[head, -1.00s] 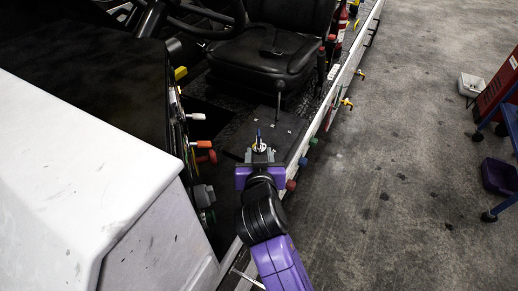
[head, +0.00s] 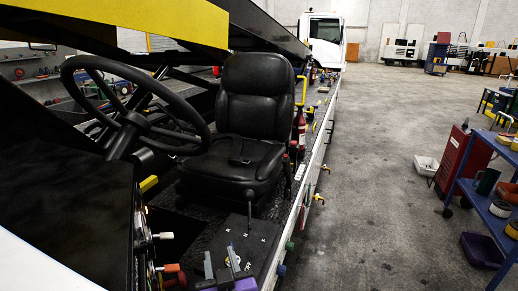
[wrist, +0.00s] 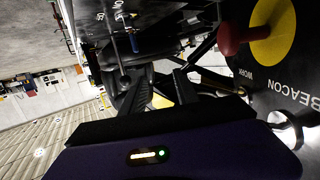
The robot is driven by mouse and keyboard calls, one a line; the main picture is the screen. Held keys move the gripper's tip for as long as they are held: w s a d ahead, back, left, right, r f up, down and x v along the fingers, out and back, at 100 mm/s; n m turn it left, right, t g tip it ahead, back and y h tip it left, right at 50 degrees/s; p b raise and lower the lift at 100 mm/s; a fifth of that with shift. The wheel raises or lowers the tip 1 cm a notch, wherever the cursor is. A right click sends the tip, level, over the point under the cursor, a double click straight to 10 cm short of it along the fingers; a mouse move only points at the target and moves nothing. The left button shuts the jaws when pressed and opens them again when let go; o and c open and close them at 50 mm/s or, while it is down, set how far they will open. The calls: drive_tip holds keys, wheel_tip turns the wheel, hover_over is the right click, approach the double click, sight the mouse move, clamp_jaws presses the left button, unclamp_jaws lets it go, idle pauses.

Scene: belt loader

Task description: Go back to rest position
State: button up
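My gripper (head: 220,264) is at the bottom of the head view, in front of the driver's seat (head: 250,110) and beside the loader's side panel with coloured knobs. Its two dark fingers stand apart with nothing seen between them. In the wrist view the fingers (wrist: 158,90) also show a gap. There a red knob (wrist: 237,38) on a yellow disc stands close, right of the fingers, on a black panel (wrist: 285,70) marked BEACON and WORK. The rest of my arm is below the head view.
The steering wheel (head: 135,105) and dark console (head: 70,200) are left of my gripper. Red and orange knobs (head: 172,268) stick out close by. Open concrete floor (head: 365,190) lies right of the loader. A blue cart (head: 490,205) and red cabinet (head: 462,160) stand farther right.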

drive_tip(key=s+d+f+m+h, duration=0.1)
drive_tip(key=s+d, duration=0.8)
drive_tip(key=s, duration=0.5)
drive_tip(key=s+d+f+m+h, duration=0.1)
drive_tip(key=s+d+h, duration=0.1)
drive_tip(key=s+d, duration=0.8)
drive_tip(key=s+d+f+m+h, duration=0.1)
drive_tip(key=s+d+f, duration=0.1)
drive_tip(key=s+d, duration=0.8)
drive_tip(key=s, duration=0.8)
drive_tip(key=shift+d+m+h, duration=0.15)
drive_tip(key=shift+m+h, duration=0.15)
drive_tip(key=shift+f, duration=0.1)
